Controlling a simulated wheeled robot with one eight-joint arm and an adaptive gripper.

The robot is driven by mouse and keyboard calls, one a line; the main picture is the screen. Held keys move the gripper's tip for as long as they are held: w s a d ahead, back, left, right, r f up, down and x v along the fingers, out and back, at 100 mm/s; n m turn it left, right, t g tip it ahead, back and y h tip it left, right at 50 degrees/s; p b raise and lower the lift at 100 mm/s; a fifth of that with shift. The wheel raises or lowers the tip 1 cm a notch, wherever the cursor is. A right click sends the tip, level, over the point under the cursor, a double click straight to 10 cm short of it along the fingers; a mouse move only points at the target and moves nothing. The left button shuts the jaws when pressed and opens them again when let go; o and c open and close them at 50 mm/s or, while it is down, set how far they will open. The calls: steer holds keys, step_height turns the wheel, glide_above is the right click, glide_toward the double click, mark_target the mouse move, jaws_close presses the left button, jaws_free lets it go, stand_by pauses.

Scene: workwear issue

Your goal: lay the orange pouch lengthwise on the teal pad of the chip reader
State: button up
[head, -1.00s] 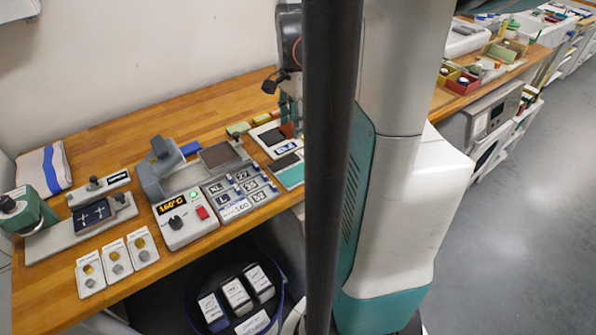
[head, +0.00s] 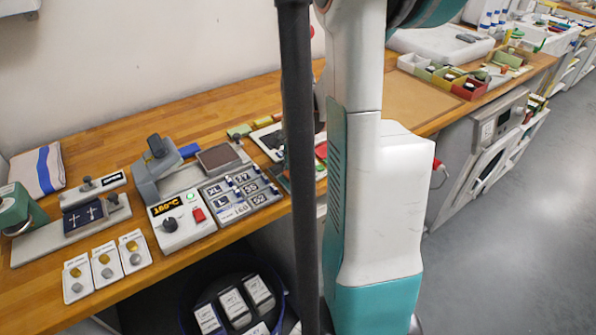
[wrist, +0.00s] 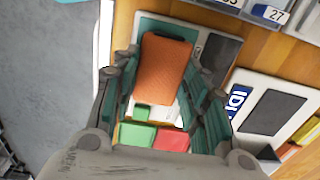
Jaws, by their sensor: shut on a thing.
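The orange pouch (wrist: 163,68) is between the fingers of my gripper (wrist: 162,76) in the wrist view. The gripper is shut on it, and its long side runs roughly up and down the picture. Behind it is the chip reader, with its teal pad (wrist: 150,27) showing past the pouch's upper and left edges and a dark panel (wrist: 221,52) to the right. I cannot tell whether the pouch touches the pad. In the head view my pole and arm hide the gripper and pouch.
A white reader with a dark pad (wrist: 273,112) and a blue label lies right of the chip reader. Green (wrist: 137,135) and red (wrist: 172,140) patches lie below the pouch. A size-labelled tray (head: 243,190) and grey press (head: 150,180) stand left on the bench.

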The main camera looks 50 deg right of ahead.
steer(key=shift+f, duration=0.3)
steer(key=shift+f, duration=0.1)
steer(key=o, duration=1)
steer(key=shift+r, duration=0.2)
step_height(320, 180, up, 12)
steer(key=p, duration=0.4)
